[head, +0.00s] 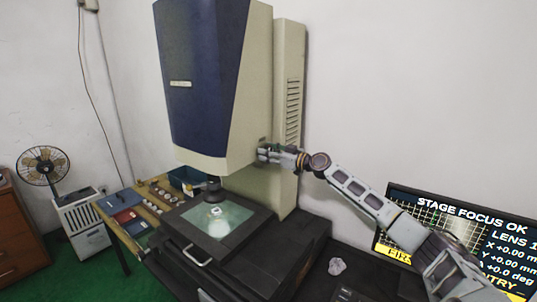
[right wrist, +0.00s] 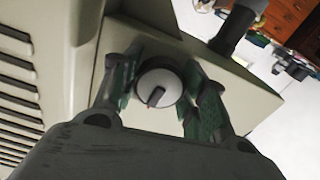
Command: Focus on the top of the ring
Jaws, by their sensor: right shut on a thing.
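The ring (head: 216,211) is a small pale piece on the lit glass stage (head: 235,226) of the measuring machine (head: 205,70). It sits just under the dark lens (head: 212,190); its top is too small to make out. My right gripper (head: 268,154) is at the lower right side of the machine's head. In the right wrist view, my right gripper (right wrist: 160,90) is shut on a round knob (right wrist: 158,82) with a silver face and a dark pointer, its green pads on both sides. The left gripper is out of view.
A screen (head: 465,240) at the right reads "STAGE FOCUS OK", with lens, X and Y lines, partly cut off. A wooden side table (head: 150,205) left of the machine holds trays and several small parts. A fan (head: 43,167) stands at the far left.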

